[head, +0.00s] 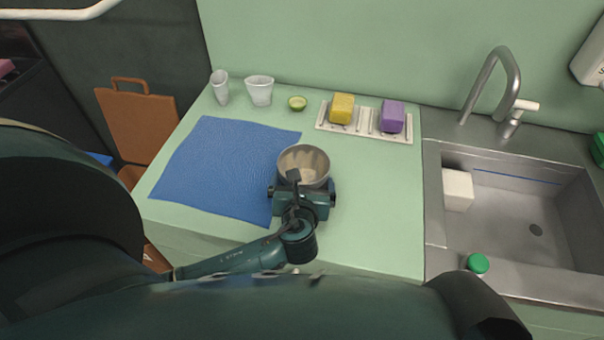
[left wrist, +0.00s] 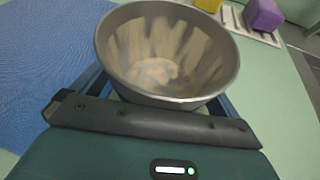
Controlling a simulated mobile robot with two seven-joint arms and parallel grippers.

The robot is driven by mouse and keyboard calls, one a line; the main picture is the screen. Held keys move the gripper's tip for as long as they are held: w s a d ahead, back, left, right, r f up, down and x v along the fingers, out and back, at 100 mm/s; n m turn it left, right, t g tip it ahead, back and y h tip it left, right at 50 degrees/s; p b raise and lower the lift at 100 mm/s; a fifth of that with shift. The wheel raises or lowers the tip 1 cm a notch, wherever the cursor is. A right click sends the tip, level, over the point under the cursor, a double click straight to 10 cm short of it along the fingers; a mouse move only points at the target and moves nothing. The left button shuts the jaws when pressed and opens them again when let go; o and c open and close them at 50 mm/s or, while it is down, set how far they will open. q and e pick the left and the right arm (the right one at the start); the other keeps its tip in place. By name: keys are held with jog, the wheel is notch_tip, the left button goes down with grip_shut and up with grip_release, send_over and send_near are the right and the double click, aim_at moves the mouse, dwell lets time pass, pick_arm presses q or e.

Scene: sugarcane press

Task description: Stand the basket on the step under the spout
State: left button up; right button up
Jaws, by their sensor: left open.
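A round grey metal bowl (head: 304,163) with a mottled beige and grey inside stands upright on the pale green counter, right of the blue mat. It fills the upper middle of the left wrist view (left wrist: 168,55). My left gripper (head: 303,187) is open at the bowl's near side. Its fingers reach along both sides, partly hidden under the bowl's rim; I cannot tell whether they touch it. I see nothing clearly recognisable as a basket or a step. The curved metal tap (head: 497,80) is the only spout I see. My right gripper is not in view.
A blue mat (head: 215,160) lies on the counter. The sink (head: 525,215) is at right, holding a white block (head: 458,190). Counter right of the bowl is clear.

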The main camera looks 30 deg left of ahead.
pick_arm(q)
jog(key=shift+d, duration=0.1)
jog(key=c, duration=0.7)
jog(key=shift+r, duration=0.15)
